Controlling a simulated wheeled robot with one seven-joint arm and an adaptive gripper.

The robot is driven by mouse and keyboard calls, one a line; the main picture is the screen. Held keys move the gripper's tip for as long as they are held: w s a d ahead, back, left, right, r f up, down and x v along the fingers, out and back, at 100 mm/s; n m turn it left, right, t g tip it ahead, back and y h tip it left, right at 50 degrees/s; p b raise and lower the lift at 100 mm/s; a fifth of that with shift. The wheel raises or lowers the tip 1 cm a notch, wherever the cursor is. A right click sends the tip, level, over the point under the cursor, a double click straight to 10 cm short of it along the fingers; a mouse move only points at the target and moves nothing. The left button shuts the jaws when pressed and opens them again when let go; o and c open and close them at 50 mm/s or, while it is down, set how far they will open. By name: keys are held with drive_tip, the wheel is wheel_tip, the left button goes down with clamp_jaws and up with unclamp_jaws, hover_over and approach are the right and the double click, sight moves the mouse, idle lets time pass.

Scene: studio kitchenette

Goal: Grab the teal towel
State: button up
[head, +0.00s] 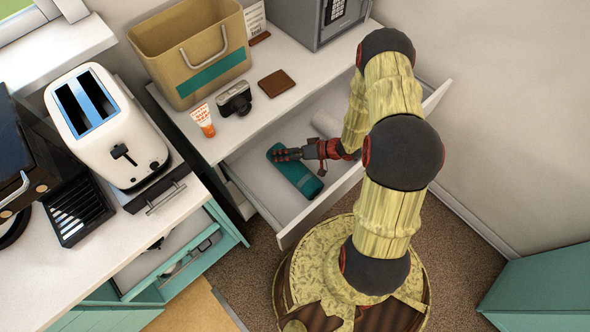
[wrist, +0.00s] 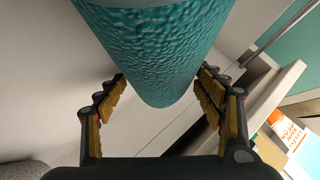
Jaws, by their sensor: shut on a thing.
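The teal towel (head: 297,175) is a rolled cylinder in the open white drawer (head: 262,183) in the head view. In the wrist view the towel (wrist: 145,50) fills the upper middle, between the two yellow-padded fingers. My gripper (head: 287,154) reaches across the towel from the right, and its fingers lie at the towel's upper part.
A whitish roll (head: 328,124) lies in the drawer behind my gripper. On the counter above stand a tan bin (head: 190,55), a camera (head: 235,99), a brown wallet (head: 276,83), an orange-white tube (head: 202,120) and a grey safe (head: 312,25). Another drawer (head: 175,260) stands open at left.

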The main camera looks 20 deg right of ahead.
drive_tip(key=c, duration=0.6)
